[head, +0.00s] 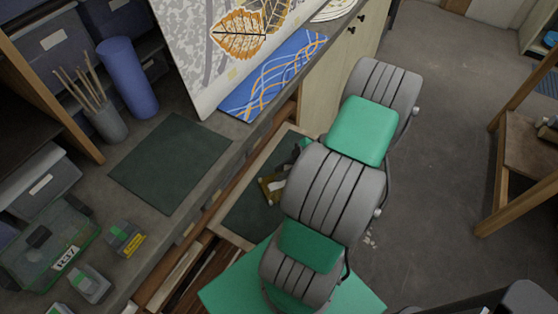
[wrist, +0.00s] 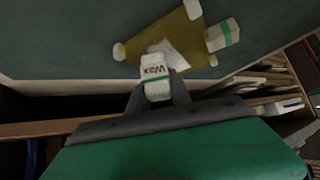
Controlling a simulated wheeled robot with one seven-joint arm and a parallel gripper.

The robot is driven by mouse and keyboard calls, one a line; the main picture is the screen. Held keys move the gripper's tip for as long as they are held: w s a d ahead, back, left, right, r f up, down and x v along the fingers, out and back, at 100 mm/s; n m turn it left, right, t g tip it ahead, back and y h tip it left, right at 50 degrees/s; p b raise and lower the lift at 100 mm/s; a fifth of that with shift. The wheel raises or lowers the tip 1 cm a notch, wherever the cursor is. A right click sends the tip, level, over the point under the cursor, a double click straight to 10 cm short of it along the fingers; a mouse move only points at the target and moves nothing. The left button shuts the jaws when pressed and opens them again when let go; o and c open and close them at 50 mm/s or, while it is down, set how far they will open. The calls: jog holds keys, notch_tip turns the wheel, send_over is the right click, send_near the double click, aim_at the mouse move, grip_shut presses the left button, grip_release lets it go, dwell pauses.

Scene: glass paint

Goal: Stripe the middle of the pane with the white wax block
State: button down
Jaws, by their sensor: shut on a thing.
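My gripper (wrist: 157,90) is shut on the white wax block (wrist: 155,73), marked "Wax", which sticks out past the fingertips. A dark green pane (wrist: 60,40) fills the top of the wrist view; in the head view the pane (head: 240,212) sits in a pale wooden frame, partly hidden by my arm. The wax overlaps the lower edge of an olive-gold shape (wrist: 165,40) with pale corners, at the pane; a whitish patch shows beside the wax. I cannot tell whether the wax touches the pane. In the head view my arm hides the fingertips and wax.
A white block with a green band (wrist: 222,35) is beside the gold shape. A dark mat (head: 170,162), brush cup (head: 106,122), blue roll (head: 128,78) and clear green box (head: 50,245) are on the bench. A leaf-patterned panel (head: 215,50) stands behind.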

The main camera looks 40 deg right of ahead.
jog(key=d, duration=0.1)
jog(key=s+d, duration=0.1)
jog(key=d, duration=0.1)
jog(key=shift+f, duration=0.15)
jog(key=shift+a+p, duration=0.2)
jog(key=shift+p, duration=0.15)
jog(key=shift+w+a, duration=0.25)
jog(key=shift+a, duration=0.55)
jog(key=shift+w+a, duration=0.15)
jog(key=shift+a, duration=0.4)
jog(key=shift+w+a, duration=0.15)
jog(key=shift+a, duration=0.35)
notch_tip(320, 180, up, 8)
jog(key=p, duration=0.4)
jog(key=shift+s+f, duration=0.1)
